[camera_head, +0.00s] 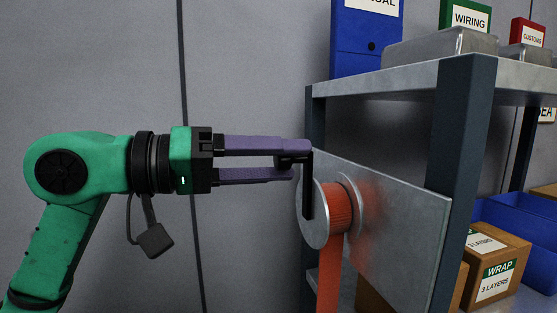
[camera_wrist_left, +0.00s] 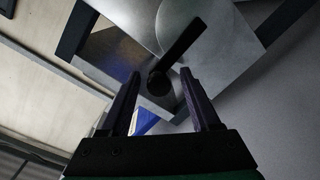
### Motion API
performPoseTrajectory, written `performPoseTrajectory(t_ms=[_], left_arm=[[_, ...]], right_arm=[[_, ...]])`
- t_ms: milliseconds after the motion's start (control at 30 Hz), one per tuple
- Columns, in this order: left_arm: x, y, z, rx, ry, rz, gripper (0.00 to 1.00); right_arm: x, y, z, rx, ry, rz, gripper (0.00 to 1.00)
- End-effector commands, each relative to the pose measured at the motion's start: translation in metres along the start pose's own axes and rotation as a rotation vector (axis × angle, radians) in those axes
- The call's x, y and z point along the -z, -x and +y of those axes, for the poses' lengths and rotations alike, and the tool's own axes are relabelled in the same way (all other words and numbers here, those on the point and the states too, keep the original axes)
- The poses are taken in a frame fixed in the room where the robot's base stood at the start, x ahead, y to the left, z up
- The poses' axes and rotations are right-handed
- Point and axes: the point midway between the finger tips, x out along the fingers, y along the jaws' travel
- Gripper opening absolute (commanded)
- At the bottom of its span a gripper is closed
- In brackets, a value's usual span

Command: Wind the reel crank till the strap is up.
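The reel (camera_head: 316,226) is a grey metal disc on a metal plate (camera_head: 405,215), with orange strap (camera_head: 338,205) wound on it. The strap hangs down out of the bottom of the head view. The black crank arm (camera_head: 308,192) points up from the reel's middle, with its dark knob (camera_head: 288,161) at the top, facing my left gripper (camera_head: 300,160). In the left wrist view, the knob (camera_wrist_left: 158,84) lies between the two purple fingertips (camera_wrist_left: 160,76), with a gap on each side. The left gripper is open around the knob. My right gripper is not in view.
The plate is on a shelf rack with dark posts (camera_head: 461,180). The upper shelf (camera_head: 400,86) holds a blue binder (camera_head: 357,45) and metal trays. Cardboard boxes (camera_head: 497,262) and blue bins (camera_head: 510,220) stand at the lower right. The space left of the reel is clear apart from my arm.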

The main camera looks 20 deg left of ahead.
Motion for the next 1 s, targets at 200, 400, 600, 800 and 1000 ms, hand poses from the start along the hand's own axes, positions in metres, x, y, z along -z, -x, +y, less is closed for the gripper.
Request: performPoseTrajectory(t_ms=[200, 400, 600, 800, 1000], left_arm=[[0.001, 0.000, 0.001, -0.001, -0.001, 0.003, 0.63], [0.001, 0.004, 0.000, -0.001, 0.000, 0.005, 0.63], [-0.001, 0.038, -0.003, 0.002, 0.001, 0.006, 0.63], [-0.002, 0.095, -0.003, 0.002, 0.000, 0.006, 0.63], [-0.001, 0.138, -0.001, 0.000, 0.001, 0.003, 0.63]], right_arm=[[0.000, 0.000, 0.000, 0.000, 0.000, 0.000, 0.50], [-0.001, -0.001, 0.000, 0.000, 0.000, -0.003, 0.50], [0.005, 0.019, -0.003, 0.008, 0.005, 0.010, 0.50], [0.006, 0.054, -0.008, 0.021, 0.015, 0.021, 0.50], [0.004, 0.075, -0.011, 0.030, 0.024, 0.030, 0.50]])
